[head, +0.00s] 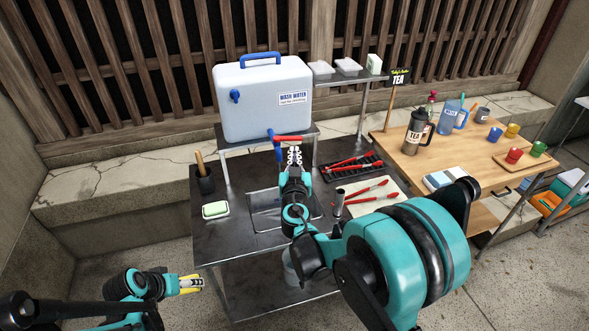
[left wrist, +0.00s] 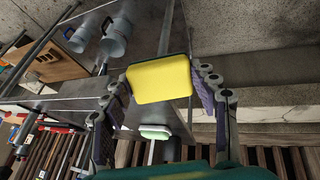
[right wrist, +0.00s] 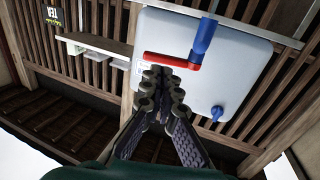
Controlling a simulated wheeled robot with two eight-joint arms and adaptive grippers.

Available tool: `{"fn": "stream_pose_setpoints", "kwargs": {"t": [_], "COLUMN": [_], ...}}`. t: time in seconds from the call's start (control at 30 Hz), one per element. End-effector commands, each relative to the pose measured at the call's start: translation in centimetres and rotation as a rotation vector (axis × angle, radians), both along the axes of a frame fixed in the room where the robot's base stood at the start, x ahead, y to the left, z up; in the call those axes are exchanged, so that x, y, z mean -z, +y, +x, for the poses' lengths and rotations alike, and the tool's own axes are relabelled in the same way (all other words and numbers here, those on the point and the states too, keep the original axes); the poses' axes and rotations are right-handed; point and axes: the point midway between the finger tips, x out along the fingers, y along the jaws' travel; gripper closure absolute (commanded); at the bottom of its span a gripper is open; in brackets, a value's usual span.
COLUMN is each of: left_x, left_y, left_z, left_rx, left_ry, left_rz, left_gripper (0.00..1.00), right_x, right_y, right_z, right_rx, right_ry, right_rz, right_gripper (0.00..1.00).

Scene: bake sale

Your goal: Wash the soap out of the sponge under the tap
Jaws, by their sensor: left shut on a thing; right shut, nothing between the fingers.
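My left gripper (head: 190,284) is shut on the yellow sponge (left wrist: 160,79), low at the left, away from the sink (head: 263,217). The wash-water tank (head: 262,105) stands on a raised shelf behind the sink. Its tap has a blue spout (right wrist: 205,36) and a red lever (right wrist: 172,62). My right gripper (head: 294,157) is shut and empty, its fingertips close to the lever; whether they touch it I cannot tell. No water stream is visible. My right arm hides part of the sink. No soap suds can be made out on the sponge.
A green soap bar (head: 215,209) lies left of the sink, near a dark utensil holder (head: 205,181). Red-handled tongs (head: 371,191) lie right of it. A wooden table (head: 470,160) with jugs and cups stands further right. The floor by my left gripper is open.

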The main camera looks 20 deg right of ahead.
Motion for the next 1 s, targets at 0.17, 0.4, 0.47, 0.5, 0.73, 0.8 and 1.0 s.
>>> {"fn": "stream_pose_setpoints", "kwargs": {"t": [0.17,0.4,0.47,0.5,0.73,0.8,1.0], "left_x": [0.8,1.1,1.1,1.0,1.1,1.2,1.5], "left_y": [0.0,0.0,0.0,0.0,0.0,0.0,0.0], "left_z": [0.0,0.0,0.0,0.0,0.0,0.0,0.0], "left_rx": [0.000,0.000,0.000,0.000,0.000,0.000,0.000], "left_ry": [0.000,0.000,0.000,0.000,0.000,0.000,0.000], "left_rz": [0.000,0.000,0.000,0.000,0.000,0.000,0.000], "left_gripper": [0.64,0.64,0.64,0.64,0.64,0.64,0.64], "right_x": [0.1,0.0,0.0,0.0,0.0,0.0,0.0], "right_y": [-0.8,-1.1,-1.2,-1.2,-1.2,-1.6,-2.7], "right_z": [2.8,4.2,4.3,4.3,4.3,4.6,6.0], "right_rx": [0.002,0.001,0.001,0.001,0.001,0.003,0.001], "right_ry": [0.000,0.000,0.000,0.000,0.000,0.000,0.000], "right_rz": [0.000,0.000,0.000,0.000,0.000,0.000,0.000], "right_gripper": [1.00,1.00,1.00,1.00,1.00,1.00,1.00]}}
